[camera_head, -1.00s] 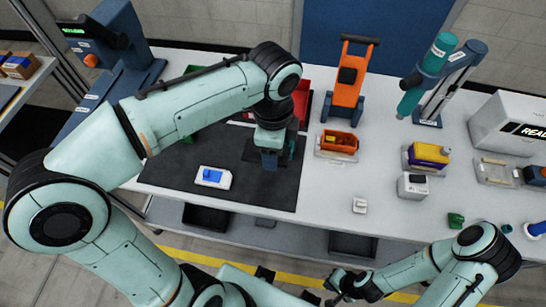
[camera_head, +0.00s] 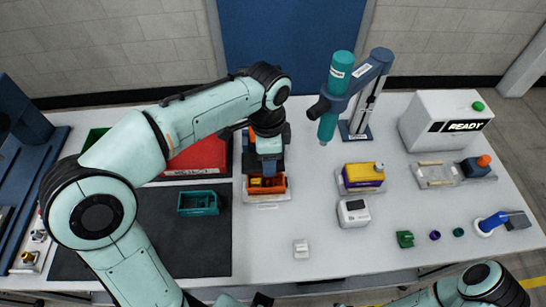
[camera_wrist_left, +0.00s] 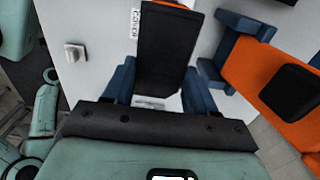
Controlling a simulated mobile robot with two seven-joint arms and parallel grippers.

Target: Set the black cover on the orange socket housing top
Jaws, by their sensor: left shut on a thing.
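The orange socket housing (camera_head: 279,185) sits on a pale fixture (camera_head: 262,204) in the middle of the table, with a yellow part inside. My left gripper (camera_head: 268,166) is just behind and above it, pointing down. In the left wrist view its blue fingers (camera_wrist_left: 160,85) are shut on the black cover (camera_wrist_left: 172,42), a flat dark plate. A COVER label shows at its left edge, and orange shows past its far end. Whether cover and housing touch cannot be told. My right gripper is out of view.
An orange stand (camera_wrist_left: 262,75) with a black block is close by the gripper. A teal tray (camera_head: 198,203) lies on the dark mat (camera_head: 140,240). A purple-yellow block (camera_head: 363,177) and a teal tool on a post (camera_head: 333,105) are to the right.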

